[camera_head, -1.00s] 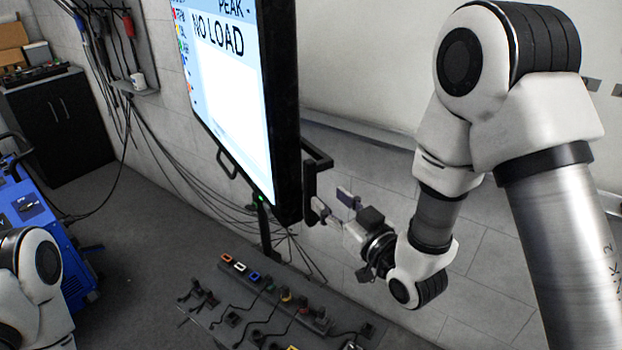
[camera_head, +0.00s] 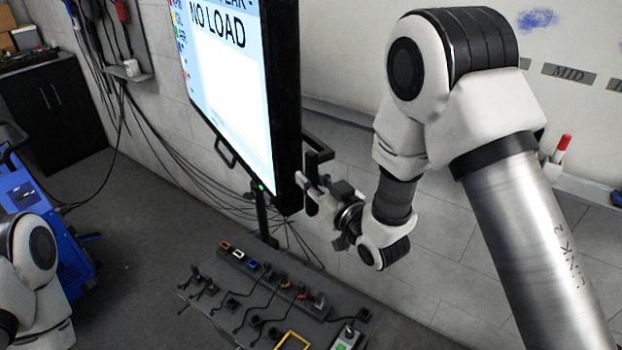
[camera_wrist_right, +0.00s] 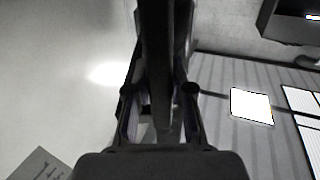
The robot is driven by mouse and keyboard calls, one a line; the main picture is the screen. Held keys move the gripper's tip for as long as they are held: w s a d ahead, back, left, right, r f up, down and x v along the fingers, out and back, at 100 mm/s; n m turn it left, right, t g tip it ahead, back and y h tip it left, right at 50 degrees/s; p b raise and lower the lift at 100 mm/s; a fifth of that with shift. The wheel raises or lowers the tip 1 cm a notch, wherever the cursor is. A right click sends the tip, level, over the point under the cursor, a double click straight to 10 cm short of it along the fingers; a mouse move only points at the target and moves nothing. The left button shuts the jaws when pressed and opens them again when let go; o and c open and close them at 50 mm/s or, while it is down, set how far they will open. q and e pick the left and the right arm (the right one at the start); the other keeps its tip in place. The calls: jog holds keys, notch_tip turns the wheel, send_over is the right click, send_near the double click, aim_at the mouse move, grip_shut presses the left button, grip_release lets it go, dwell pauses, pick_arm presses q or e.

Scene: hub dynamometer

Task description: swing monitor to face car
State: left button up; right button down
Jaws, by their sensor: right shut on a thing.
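The monitor (camera_head: 235,75) stands on a dark post (camera_head: 262,215), its lit screen facing left and toward me, reading "NO LOAD". A black side handle (camera_head: 312,163) sticks out at its right edge. My right gripper (camera_head: 312,190) is shut on this handle. In the right wrist view, the dark handle bar (camera_wrist_right: 163,50) runs upright between the fingers of my right gripper (camera_wrist_right: 160,100). My left gripper is out of view; only part of my left arm shows at lower left. No car can be made out.
A low dark panel (camera_head: 228,311) with several connectors and cables lies below the monitor. A blue machine (camera_head: 30,205) and a black cabinet (camera_head: 60,110) stand at left. Cables hang along the wall. A whiteboard with a red-capped marker (camera_head: 561,148) is at right.

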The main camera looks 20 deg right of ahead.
jog(key=w+d+y, duration=0.1)
jog(key=w+d, duration=0.2)
jog(key=d, duration=0.5)
jog(key=w+d+n+y, duration=0.1)
jog(key=w+d, duration=0.2)
jog(key=d, duration=0.5)
jog(key=shift+d+g+p, duration=0.3)
jog(key=shift+g, duration=0.1)
jog(key=shift+r, duration=0.1)
jog(key=c, duration=1)
grip_release()
jog(key=shift+s, duration=0.2)
jog(key=shift+s, duration=0.1)
